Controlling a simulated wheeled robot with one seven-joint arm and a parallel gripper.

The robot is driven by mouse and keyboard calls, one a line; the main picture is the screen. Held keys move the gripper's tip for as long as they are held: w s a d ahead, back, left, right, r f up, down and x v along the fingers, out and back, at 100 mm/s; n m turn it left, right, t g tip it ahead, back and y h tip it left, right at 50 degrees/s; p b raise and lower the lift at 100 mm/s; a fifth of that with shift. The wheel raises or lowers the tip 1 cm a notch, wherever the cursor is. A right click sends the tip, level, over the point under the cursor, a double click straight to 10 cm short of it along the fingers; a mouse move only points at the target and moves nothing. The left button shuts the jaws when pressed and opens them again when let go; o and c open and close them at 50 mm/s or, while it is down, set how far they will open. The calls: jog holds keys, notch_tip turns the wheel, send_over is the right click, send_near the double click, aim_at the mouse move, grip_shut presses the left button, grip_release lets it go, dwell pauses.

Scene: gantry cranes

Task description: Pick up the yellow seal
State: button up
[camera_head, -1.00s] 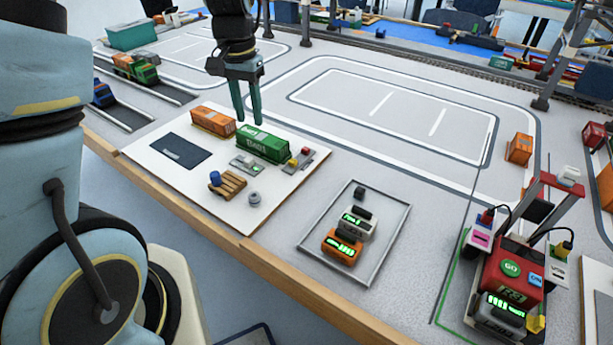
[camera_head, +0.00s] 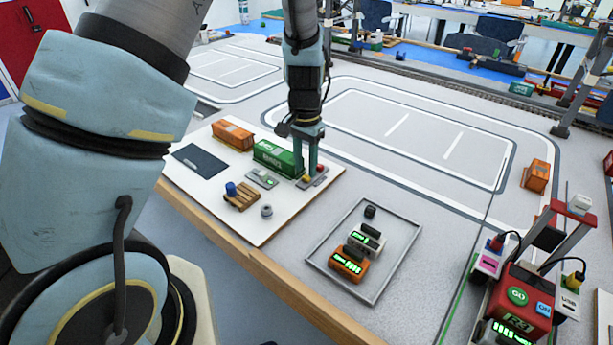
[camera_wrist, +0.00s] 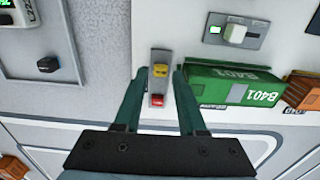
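The yellow seal (camera_wrist: 160,70) sits on a small grey holder (camera_wrist: 158,85) with a red seal (camera_wrist: 157,101) beside it. In the head view the yellow seal (camera_head: 306,178) shows small at my fingertips, and the red one (camera_head: 320,167) is just to its right. My gripper (camera_wrist: 159,74) is open, with one green finger on each side of the holder in the wrist view. I see a gap between the fingers and the yellow seal. My gripper in the head view (camera_head: 308,170) points down at the holder. The exact fingertip height is hard to tell.
A green container (camera_head: 278,158) marked B401 stands close beside my finger, with an orange container (camera_head: 233,134) behind it. A grey panel with a knob (camera_head: 262,179) lies near on the white board (camera_head: 215,190). A framed tray (camera_head: 378,287) holds several devices to the right.

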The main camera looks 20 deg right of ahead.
aim_at(306, 179)
jog(key=shift+f, duration=1.4)
jog(key=shift+c, duration=0.2)
grip_shut()
